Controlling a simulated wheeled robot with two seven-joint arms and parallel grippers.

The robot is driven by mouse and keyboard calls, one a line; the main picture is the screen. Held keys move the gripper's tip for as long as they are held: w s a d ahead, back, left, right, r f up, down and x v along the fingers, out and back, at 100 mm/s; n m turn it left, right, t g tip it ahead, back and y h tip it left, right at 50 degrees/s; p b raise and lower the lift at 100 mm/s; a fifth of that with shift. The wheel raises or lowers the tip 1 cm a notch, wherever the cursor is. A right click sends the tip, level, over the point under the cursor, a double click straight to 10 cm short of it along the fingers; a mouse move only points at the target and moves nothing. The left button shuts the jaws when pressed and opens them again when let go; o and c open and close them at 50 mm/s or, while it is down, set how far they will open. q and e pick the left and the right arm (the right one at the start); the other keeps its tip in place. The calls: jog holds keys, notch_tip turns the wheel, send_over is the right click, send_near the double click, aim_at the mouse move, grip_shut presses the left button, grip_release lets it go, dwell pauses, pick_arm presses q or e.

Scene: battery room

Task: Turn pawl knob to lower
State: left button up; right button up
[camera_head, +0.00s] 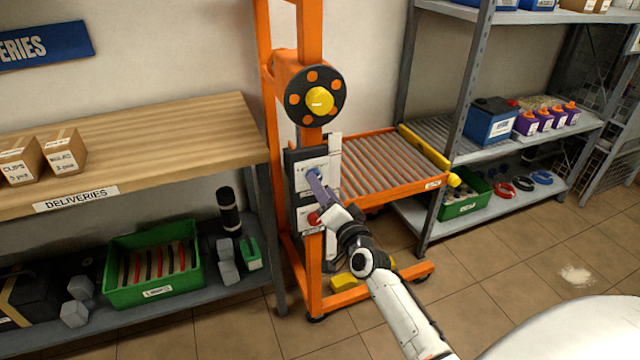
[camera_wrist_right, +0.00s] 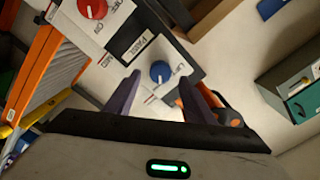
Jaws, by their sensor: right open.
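The control panel (camera_head: 303,190) on the orange lift carries a blue knob (camera_head: 313,173) above a red knob (camera_head: 313,218). In the right wrist view the blue knob (camera_wrist_right: 160,72) shows between the tips of my right gripper (camera_wrist_right: 161,82), whose purple fingers are open on either side of it. I cannot tell whether they touch it. The red knob (camera_wrist_right: 92,8) is at the top of that view. In the head view my right gripper (camera_head: 317,184) reaches the panel and partly covers it. My left gripper is not in view.
A wooden bench (camera_head: 200,130) stands left of the orange lift (camera_head: 311,270). A black wheel with a yellow hub (camera_head: 319,99) is above the panel. A roller platform (camera_head: 385,170) sticks out to the right, by a grey shelf (camera_head: 500,205). Floor in front is mostly clear.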

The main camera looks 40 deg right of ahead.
jog(key=v, duration=0.7)
jog(key=shift+s, duration=0.3)
jog(key=s+a+f+n+g+y, duration=0.3)
jog(key=s+a+f+n, duration=0.4)
jog(key=s+a+f, duration=0.3)
jog(key=s+a+f+n+g+y, duration=0.3)
jog(key=s+a+f+n+g, duration=0.2)
jog(key=s, duration=1)
jog(key=a+f+n, duration=0.3)
jog(key=a+f, duration=0.2)
jog(key=a, duration=0.1)
jog(key=shift+a+f+g+y, duration=0.2)
jog(key=shift+f+g+y, duration=0.05)
jog(key=shift+g+y, duration=0.15)
jog(key=shift+w, duration=0.1)
jog(key=shift+c, duration=0.4)
